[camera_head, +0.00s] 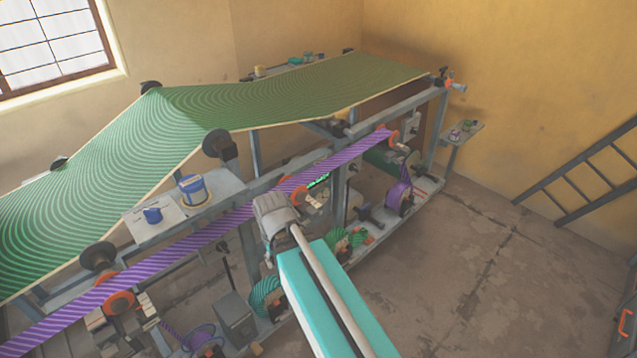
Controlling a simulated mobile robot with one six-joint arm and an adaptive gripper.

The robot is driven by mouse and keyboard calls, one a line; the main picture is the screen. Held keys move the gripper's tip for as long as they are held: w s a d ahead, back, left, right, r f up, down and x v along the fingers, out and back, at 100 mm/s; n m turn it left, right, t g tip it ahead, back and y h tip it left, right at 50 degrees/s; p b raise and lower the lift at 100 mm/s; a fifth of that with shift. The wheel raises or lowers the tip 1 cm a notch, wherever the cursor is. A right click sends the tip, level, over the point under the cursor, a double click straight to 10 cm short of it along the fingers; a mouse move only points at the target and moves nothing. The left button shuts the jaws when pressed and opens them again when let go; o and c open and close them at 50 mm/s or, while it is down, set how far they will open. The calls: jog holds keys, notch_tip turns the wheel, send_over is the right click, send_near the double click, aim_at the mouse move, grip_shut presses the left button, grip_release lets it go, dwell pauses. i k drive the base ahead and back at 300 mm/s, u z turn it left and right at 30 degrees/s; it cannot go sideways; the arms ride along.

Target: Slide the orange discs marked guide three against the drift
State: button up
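A purple striped band (190,255) runs diagonally from the lower left up to the right. Orange discs show on it at three places: a large near pair (118,302) at lower left, a middle one (298,194) by my wrist, and a far one (393,137) at upper right. No guide number is readable. My turquoise arm reaches up from the bottom, and my gripper (272,215) is at its grey end, just left of and below the middle disc. Its fingers are hidden or too small to tell, and contact with the disc cannot be told.
A wide green striped sheet (260,105) runs over rollers above the band. A side table (165,218) holds blue containers. Below are a purple roll (398,195), green coils (345,240) and a grey box (233,318). A ladder (590,170) leans at right.

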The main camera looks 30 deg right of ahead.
aim_at(405, 153)
jog(key=z, duration=0.05)
jog(key=k, duration=1.2)
jog(key=z, duration=0.45)
jog(key=i, duration=1)
jog(key=u, duration=0.05)
